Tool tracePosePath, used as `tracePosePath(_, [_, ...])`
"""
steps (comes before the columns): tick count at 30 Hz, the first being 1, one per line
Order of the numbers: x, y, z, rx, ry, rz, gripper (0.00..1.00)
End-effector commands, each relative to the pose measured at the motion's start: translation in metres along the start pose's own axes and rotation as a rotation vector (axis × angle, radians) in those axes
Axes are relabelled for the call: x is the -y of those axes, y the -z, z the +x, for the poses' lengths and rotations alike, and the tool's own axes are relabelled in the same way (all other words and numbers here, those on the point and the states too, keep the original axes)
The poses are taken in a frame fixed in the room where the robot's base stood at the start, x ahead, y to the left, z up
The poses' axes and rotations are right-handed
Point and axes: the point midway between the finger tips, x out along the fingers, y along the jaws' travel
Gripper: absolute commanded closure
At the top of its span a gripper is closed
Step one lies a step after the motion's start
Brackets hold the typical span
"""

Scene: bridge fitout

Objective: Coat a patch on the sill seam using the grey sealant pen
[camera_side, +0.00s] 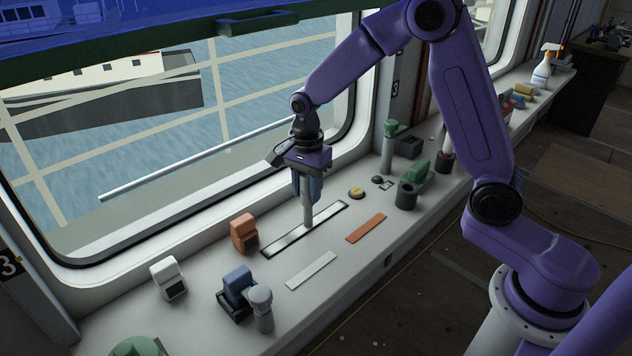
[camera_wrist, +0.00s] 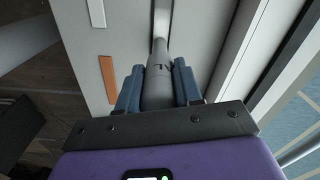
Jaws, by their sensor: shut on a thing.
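My gripper (camera_side: 307,195) is shut on the grey sealant pen (camera_side: 307,214) and holds it upright, tip down. The pen's lower end meets the dark-edged pale strip along the sill, which looks like the sill seam (camera_side: 281,241); I cannot tell whether the tip touches it. In the wrist view the pen (camera_wrist: 157,82) sits between the blue fingers (camera_wrist: 158,88), pointing at the pale strip (camera_wrist: 162,20). The pen and gripper hide a part of the strip.
An orange strip (camera_side: 366,228) and a white strip (camera_side: 311,270) lie on the near side. An orange block-shaped item (camera_side: 244,232), a white one (camera_side: 168,278) and a blue one (camera_side: 237,285) stand left. A yellow disc (camera_side: 357,193) and a dark cup (camera_side: 405,195) are right. The window borders the sill.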

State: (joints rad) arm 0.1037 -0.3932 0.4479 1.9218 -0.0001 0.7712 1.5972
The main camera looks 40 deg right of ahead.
Motion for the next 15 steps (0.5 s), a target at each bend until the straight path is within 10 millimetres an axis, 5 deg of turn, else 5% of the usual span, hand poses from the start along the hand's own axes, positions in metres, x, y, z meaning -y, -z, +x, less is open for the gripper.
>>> tracePosePath(15, [0.012,-0.046,0.0,0.0,-0.001,-0.001,0.96])
